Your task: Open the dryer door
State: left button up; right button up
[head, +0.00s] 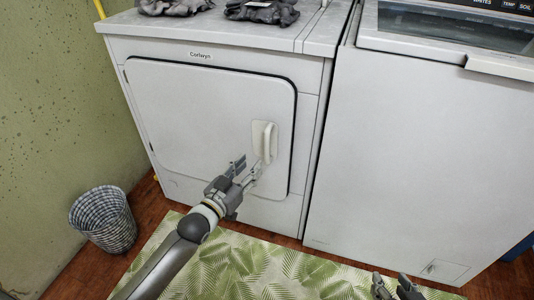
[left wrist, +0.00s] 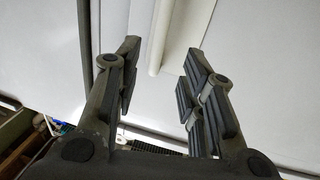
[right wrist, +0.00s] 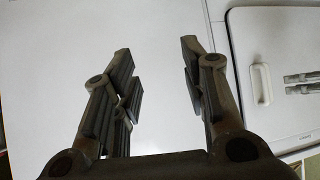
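The white dryer (head: 215,50) stands at the left with its door (head: 190,110) shut flush in the front. The upright white handle (head: 264,142) is near the door's right edge; it also shows in the left wrist view (left wrist: 159,38) and in the right wrist view (right wrist: 261,84). My left gripper (head: 248,166) is open just below and left of the handle. In the left wrist view the handle lies ahead, between the spread fingers; contact cannot be told. My right gripper (head: 397,284) is low at the bottom edge; the right wrist view shows it open and empty.
A white washer (head: 415,150) stands close to the dryer's right. A woven basket (head: 104,220) is on the wooden floor at left, by the green wall (head: 55,120). A leaf-pattern rug (head: 270,272) lies in front. Dark cloths (head: 262,11) lie on the dryer.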

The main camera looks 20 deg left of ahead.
aim_at(266, 148)
pick_arm(q)
jog(key=b+x, duration=0.1)
jog(key=x, duration=0.4)
jog(key=shift+w+d, duration=0.1)
jog(key=b+x, duration=0.1)
jog(key=x, duration=0.3)
jog(key=shift+w+b, duration=0.35)
jog(key=shift+b, duration=0.05)
jog(key=shift+w+d, duration=0.15)
jog(key=shift+w, duration=0.25)
pick_arm(e)
jog(key=w+a+r+t+y, duration=0.1)
jog(key=w+r+t, duration=0.1)
jog(key=r+t, duration=0.2)
jog(key=w+a+r+t+y, duration=0.1)
jog(key=w+a+r+t, duration=0.1)
jog(key=r, duration=0.6)
jog(key=shift+w+a+r+t+y, duration=0.15)
jog(key=shift+w+r+t+y, duration=0.25)
jog(key=shift+w+t, duration=0.55)
jog(key=shift+s, duration=0.15)
pick_arm(q)
grip_shut()
